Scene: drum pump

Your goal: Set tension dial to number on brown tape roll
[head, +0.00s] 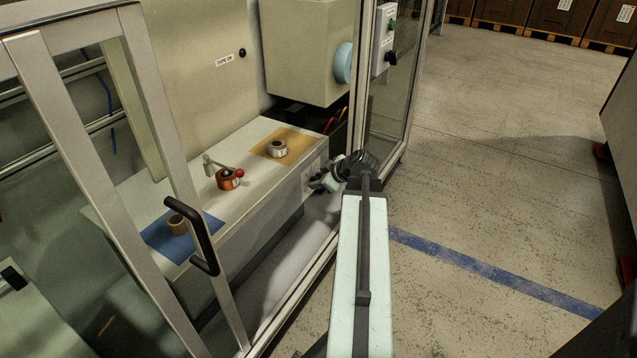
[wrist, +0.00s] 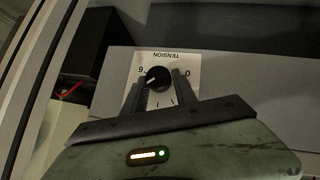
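In the wrist view the tension dial is a black knob (wrist: 159,78) on a white plate (wrist: 188,62) lettered TENSION, seen upside down. A 0 shows at right and a 6 or 9 at left. A light mark on the knob appears to point left. My gripper (wrist: 161,84) is open, its fingers on either side of the knob; I cannot tell whether they touch it. In the head view my gripper (head: 322,182) is at the bench's front face, hiding the dial. A brown tape roll (head: 177,226) sits on a blue mat (head: 158,240); I cannot read a number on it.
An orange roll (head: 225,182) stands mid-bench beside a red-knobbed lever (head: 238,173). A grey roll (head: 277,149) sits on a yellow mat (head: 300,139). A framed door (head: 170,140) with a black handle (head: 197,238) stands at left. Open floor lies right.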

